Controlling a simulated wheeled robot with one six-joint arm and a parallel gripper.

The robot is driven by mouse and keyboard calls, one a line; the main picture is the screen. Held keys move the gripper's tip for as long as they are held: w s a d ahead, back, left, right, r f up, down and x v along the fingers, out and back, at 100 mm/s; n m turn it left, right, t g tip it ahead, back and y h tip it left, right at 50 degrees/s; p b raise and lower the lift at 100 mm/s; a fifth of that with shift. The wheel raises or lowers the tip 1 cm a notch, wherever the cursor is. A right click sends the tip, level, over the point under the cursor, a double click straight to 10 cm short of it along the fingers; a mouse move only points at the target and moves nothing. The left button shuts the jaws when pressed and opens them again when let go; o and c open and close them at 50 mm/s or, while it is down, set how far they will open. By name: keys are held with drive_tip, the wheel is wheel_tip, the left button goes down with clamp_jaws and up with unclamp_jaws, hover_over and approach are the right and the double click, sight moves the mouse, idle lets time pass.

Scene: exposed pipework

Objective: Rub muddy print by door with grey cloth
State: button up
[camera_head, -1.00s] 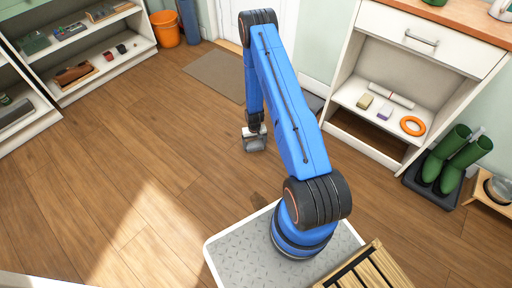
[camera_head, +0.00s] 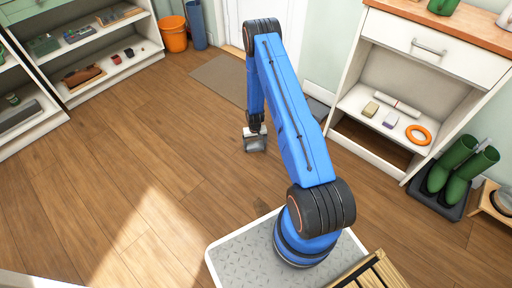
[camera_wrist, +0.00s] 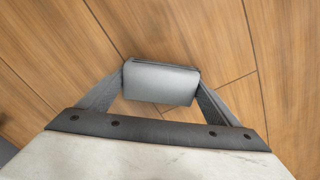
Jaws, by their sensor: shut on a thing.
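My gripper (camera_head: 255,143) hangs over the wooden floor from my blue arm, left of the arm's long link in the head view. In the wrist view my gripper (camera_wrist: 162,85) is shut on the grey cloth (camera_wrist: 160,84), a smooth folded block held between both fingers. The grey cloth (camera_head: 255,145) is small in the head view, and its height above the floor is hard to judge. The white door (camera_head: 236,20) is at the top, partly behind my arm.
A brown doormat (camera_head: 219,80) lies before the door. An orange bucket (camera_head: 173,33) and shelves (camera_head: 100,50) stand at upper left. A white cabinet (camera_head: 405,100) and green boots (camera_head: 462,166) are on the right. The floor at left is clear.

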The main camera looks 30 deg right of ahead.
sight(264, 161)
drive_tip(key=shift+w, duration=1)
drive_tip(key=shift+s, duration=0.1)
drive_tip(key=shift+s+r, duration=0.1)
drive_tip(key=shift+s, duration=1.4)
drive_tip(key=shift+s+f, duration=0.2)
drive_tip(key=shift+s, duration=4.65)
drive_tip(key=shift+w+r, duration=0.1)
drive_tip(key=shift+r, duration=2.9)
drive_tip(key=shift+r, duration=0.15)
